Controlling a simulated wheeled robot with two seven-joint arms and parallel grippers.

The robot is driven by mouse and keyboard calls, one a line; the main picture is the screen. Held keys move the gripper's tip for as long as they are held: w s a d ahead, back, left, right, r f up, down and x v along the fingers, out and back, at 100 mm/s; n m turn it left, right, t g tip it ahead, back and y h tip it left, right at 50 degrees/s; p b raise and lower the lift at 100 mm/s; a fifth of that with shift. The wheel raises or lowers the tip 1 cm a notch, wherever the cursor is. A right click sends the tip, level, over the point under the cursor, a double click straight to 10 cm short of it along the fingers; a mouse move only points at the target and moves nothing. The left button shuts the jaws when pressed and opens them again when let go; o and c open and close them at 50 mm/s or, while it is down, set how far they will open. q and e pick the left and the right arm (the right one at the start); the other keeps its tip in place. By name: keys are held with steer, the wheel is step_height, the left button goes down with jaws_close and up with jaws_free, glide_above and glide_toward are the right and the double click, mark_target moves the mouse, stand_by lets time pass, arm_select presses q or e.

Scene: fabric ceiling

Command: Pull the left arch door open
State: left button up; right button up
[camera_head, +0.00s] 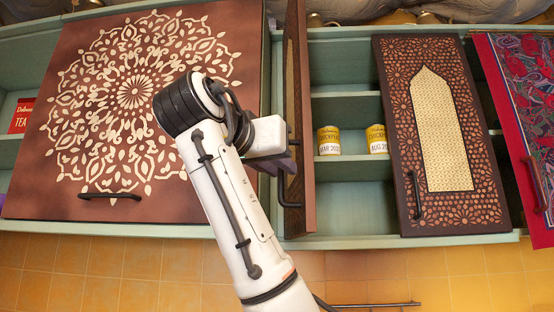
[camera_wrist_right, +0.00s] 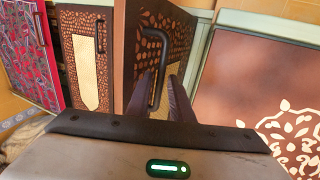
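The left arch door (camera_head: 297,120) stands swung out from the cabinet, nearly edge-on in the head view. In the right wrist view its brown patterned face (camera_wrist_right: 145,45) and black bar handle (camera_wrist_right: 184,35) show. My right gripper (camera_head: 285,163) is at this door's handle (camera_head: 290,192). In the right wrist view the two dark fingers of my right gripper (camera_wrist_right: 160,78) are apart, with the lower part of the handle between them. I see a gap between the fingers, so they do not look clamped on the bar. My left gripper is not in view.
The right arch door (camera_head: 392,130) hangs right of the open compartment, where two yellow cans (camera_head: 328,141) (camera_head: 377,139) stand on a shelf. A mandala door (camera_head: 60,190) is at left, a red paisley door (camera_head: 525,100) at far right. A red tea box (camera_head: 21,115) sits at far left.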

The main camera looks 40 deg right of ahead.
steer(key=shift+o, duration=0.5)
steer(key=shift+w+d+f, duration=0.25)
steer(key=shift+w+d, duration=0.05)
steer(key=shift+w, duration=0.1)
steer(key=b+v, duration=0.2)
steer(key=v, duration=0.9)
steer(key=shift+r, duration=0.2)
